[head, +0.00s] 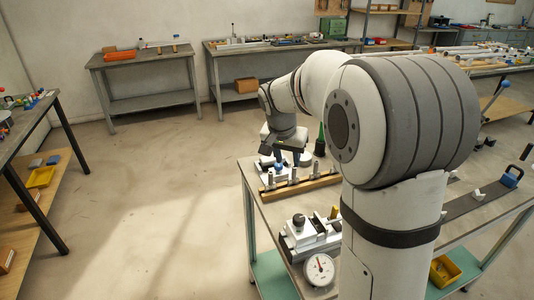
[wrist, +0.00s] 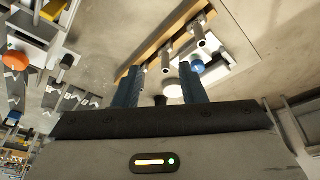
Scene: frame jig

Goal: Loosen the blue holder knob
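The blue holder knob (wrist: 197,66) shows in the wrist view as a small round blue cap on a white holder (wrist: 222,57), just past the tip of the right-hand finger. My gripper (wrist: 162,76) is open, with its two blue-grey fingers apart and nothing clearly held between them. The knob lies toward the right finger, not centred between the two; I cannot tell whether they touch. In the head view the knob (head: 279,167) shows low beside my gripper (head: 287,158), on the near bench's far-left part. My arm hides part of the bench.
A wooden bar with upright metal pins (head: 300,186) stands close in front of the knob. A dial gauge (head: 319,269) and clamp block sit nearer. A green cone (head: 320,138) stands behind. The floor left of the bench (head: 170,200) is clear.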

